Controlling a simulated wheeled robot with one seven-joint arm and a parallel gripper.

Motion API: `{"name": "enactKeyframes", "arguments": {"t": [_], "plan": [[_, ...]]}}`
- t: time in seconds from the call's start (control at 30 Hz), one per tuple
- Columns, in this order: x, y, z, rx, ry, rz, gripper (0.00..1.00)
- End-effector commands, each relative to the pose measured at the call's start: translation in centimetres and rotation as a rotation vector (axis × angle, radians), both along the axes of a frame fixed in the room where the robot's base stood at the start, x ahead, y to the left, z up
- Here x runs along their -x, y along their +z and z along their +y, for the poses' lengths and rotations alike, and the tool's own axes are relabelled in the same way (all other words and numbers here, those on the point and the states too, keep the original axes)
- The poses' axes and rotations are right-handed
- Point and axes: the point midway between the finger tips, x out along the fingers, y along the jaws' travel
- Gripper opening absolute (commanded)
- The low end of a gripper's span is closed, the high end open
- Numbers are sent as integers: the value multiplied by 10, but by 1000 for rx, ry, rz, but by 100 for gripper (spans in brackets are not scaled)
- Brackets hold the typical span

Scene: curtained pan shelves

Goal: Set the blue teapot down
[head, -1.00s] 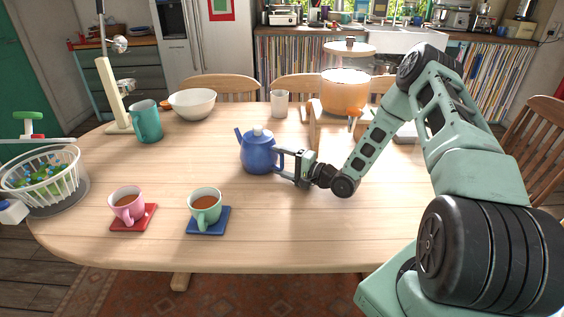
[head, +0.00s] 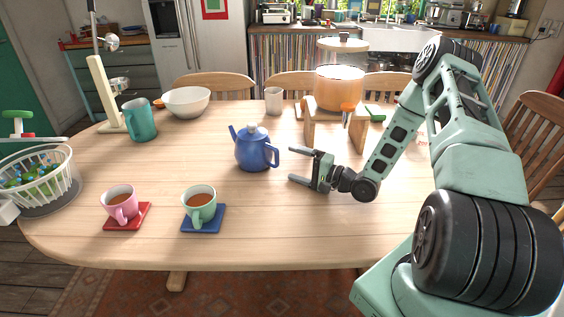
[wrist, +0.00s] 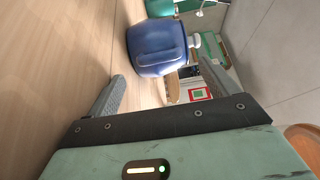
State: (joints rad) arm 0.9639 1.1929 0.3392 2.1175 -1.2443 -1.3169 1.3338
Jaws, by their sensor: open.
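The blue teapot (head: 254,150) stands upright on the wooden table, its spout to the left and its handle to the right. Its lid has a pale knob. My gripper (head: 303,166) is open and empty to the right of the teapot, with a gap between its fingertips and the handle. In the wrist view the teapot (wrist: 157,45) appears sideways beyond the open fingers of my gripper (wrist: 160,88), clear of them.
A pink cup (head: 121,203) on a red coaster and a green cup (head: 201,203) on a blue coaster stand in front. An orange pot (head: 339,88) sits on a wooden stand behind my gripper. A teal pitcher (head: 140,119) and white bowl (head: 187,101) are at back left.

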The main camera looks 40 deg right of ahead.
Motion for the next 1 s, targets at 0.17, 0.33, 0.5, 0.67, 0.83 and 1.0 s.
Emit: {"name": "enactKeyframes", "arguments": {"t": [0.17, 0.33, 0.5, 0.67, 0.83, 1.0], "plan": [[41, -5, -22, 3, -7, 11, 96], [70, -4, -36, 3, -7, 8, 96], [88, -3, -45, 3, -5, 6, 96], [93, -3, -47, 3, -4, 5, 96], [93, -3, -48, 4, -4, 5, 96], [93, -2, -48, 4, -4, 5, 96]]}}
